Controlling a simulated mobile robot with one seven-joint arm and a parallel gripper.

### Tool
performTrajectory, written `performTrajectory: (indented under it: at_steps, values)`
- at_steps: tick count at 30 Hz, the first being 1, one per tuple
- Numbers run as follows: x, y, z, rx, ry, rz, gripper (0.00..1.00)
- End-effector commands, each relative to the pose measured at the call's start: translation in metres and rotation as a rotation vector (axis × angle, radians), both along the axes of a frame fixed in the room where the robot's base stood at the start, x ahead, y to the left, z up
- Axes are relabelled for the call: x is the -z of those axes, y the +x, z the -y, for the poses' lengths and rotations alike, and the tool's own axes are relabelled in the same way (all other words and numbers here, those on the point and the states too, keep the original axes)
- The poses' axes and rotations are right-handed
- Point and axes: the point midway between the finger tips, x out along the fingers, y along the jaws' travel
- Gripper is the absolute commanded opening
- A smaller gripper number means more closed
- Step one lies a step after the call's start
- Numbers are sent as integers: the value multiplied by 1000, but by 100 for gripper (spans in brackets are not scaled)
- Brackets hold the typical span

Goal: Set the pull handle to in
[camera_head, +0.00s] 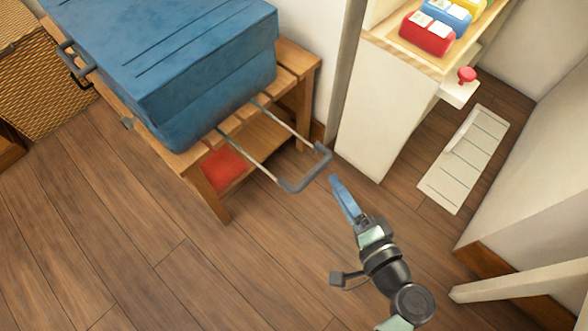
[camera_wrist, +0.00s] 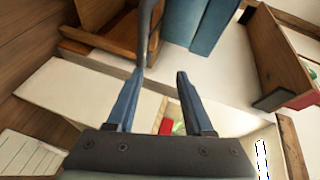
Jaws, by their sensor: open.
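A blue suitcase (camera_head: 205,75) lies on a slatted wooden bench (camera_head: 300,60). Its pull handle (camera_head: 308,178), a dark grey U-shaped grip on two thin metal rods, sticks well out from the suitcase's near right end. My gripper (camera_head: 335,182), with blue fingers, is open just right of the grip's outer bar. In the wrist view, my gripper (camera_wrist: 160,75) has its fingers apart with nothing held. A dark grey bar of the pull handle (camera_wrist: 149,25) runs down to the left fingertip. I cannot tell whether they touch. Part of the suitcase (camera_wrist: 208,25) shows beyond.
A white cabinet (camera_head: 385,110) stands right of the bench, with colored boxes on top and a red knob (camera_head: 467,75) at its side. A pale striped mat (camera_head: 465,158) lies on the floor. A wicker basket (camera_head: 40,80) stands at left. The wooden floor in front is clear.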

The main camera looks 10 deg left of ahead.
Motion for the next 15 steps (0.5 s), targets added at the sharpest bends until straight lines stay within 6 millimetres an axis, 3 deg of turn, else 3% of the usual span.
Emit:
performTrajectory:
  at_steps: [1,2,7,15]
  values:
    - [22,-9,1,7,36,-14,52]
    - [27,-13,2,11,54,-20,52]
    - [38,-20,2,18,101,-28,52]
    - [45,14,-20,14,100,-26,52]
